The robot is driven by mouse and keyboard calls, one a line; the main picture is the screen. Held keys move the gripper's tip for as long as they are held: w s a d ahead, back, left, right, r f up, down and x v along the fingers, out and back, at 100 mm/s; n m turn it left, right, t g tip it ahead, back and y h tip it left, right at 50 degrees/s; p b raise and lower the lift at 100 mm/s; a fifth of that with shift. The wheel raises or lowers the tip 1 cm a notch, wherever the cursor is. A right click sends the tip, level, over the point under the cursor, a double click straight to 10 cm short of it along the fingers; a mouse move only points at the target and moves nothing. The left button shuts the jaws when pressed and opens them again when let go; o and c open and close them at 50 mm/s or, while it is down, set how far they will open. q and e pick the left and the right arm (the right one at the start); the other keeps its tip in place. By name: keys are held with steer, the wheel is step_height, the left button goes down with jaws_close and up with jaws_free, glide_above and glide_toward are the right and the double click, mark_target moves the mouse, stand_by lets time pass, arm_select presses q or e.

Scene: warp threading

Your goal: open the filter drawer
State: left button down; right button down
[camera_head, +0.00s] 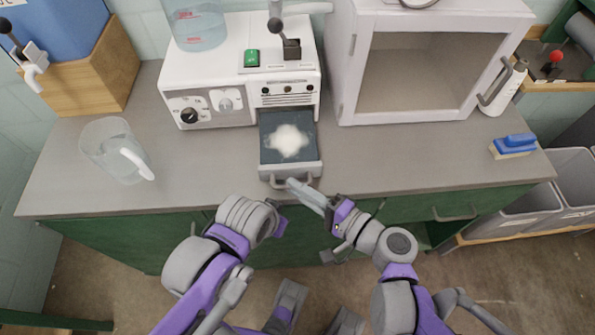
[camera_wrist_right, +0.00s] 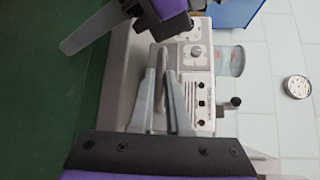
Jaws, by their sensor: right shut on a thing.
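The filter drawer (camera_head: 264,155) sticks out of the front of the white machine (camera_head: 240,70), open, with a white powdery heap (camera_head: 289,140) on its dark inside. Its front has a grey bar handle (camera_head: 273,183). My right gripper (camera_head: 294,186) is at the handle's right part, shut on it. In the right wrist view the two fingers (camera_wrist_right: 166,95) point at the machine; the handle between them is hard to make out. My left gripper (camera_head: 280,226) is below and left of the drawer, apart from it; a grey finger of it shows in the right wrist view (camera_wrist_right: 92,30).
A clear jug (camera_head: 108,150) stands left on the grey counter (camera_head: 210,165). A white cabinet (camera_head: 350,100) with a glass door stands right of the machine. A blue brush (camera_head: 515,145) lies at the right. The counter in front of the cabinet is clear. Grey bins (camera_head: 530,205) stand lower right.

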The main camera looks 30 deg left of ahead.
steer(key=shift+d, duration=0.1)
steer(key=c, duration=0.9)
jaws_free()
steer(key=p+v, duration=0.1)
steer(key=v, duration=0.9)
steer(key=shift+s+d, duration=0.15)
steer(key=shift+d, duration=0.2)
